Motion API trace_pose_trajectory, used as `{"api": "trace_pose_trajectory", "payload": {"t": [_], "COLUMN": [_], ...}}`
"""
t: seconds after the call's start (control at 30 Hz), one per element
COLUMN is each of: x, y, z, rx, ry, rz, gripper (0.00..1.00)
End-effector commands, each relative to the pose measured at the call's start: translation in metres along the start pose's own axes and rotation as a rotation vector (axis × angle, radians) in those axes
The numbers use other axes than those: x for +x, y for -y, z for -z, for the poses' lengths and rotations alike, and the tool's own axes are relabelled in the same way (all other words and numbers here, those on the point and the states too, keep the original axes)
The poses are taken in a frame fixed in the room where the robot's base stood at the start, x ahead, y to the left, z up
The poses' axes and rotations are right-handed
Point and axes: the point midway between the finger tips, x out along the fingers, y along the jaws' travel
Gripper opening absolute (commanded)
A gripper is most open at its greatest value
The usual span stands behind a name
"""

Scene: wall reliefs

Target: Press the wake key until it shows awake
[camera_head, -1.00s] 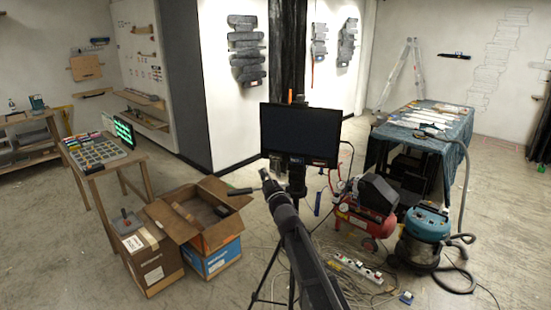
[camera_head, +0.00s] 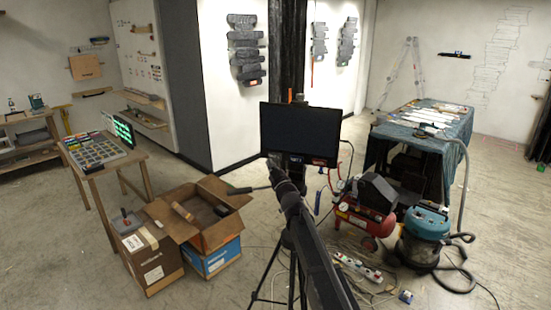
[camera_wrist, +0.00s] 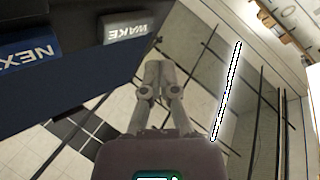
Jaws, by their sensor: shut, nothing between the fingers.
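A dark monitor (camera_head: 298,132) stands in the middle of the head view, its screen blank and black. In the wrist view the grey wake key (camera_wrist: 127,28) is at the top, marked WAKE upside down, on a dark housing. My gripper (camera_wrist: 158,66) is shut and empty, its fingertips below and slightly right of the wake key in the picture. A gap shows between them there. In the head view my gripper (camera_head: 274,163) is at the monitor's lower left edge. I cannot make out the wake key in that view.
A blue key (camera_wrist: 28,58) marked NEX, cut off by the frame, is left of the wake key. Open cardboard boxes (camera_head: 205,255) stand left of my arm. A red compressor (camera_head: 362,220), a teal vacuum (camera_head: 428,222) and cables lie to the right.

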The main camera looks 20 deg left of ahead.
Motion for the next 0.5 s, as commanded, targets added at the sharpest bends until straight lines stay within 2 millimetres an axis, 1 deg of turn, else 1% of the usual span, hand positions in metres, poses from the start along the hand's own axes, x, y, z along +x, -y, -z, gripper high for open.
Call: {"api": "trace_pose_trajectory", "payload": {"t": [0.03, 0.2, 0.5], "x": [0.0051, 0.012, 0.0148], "y": [-0.0027, -0.0078, -0.0102], "z": [-0.0031, -0.0081, -0.0104], "rx": [0.0, 0.001, 0.001], "ry": [0.0, -0.001, 0.0], "rz": [0.0, 0.0, 0.0], "gripper": [0.0, 0.0, 0.0]}}
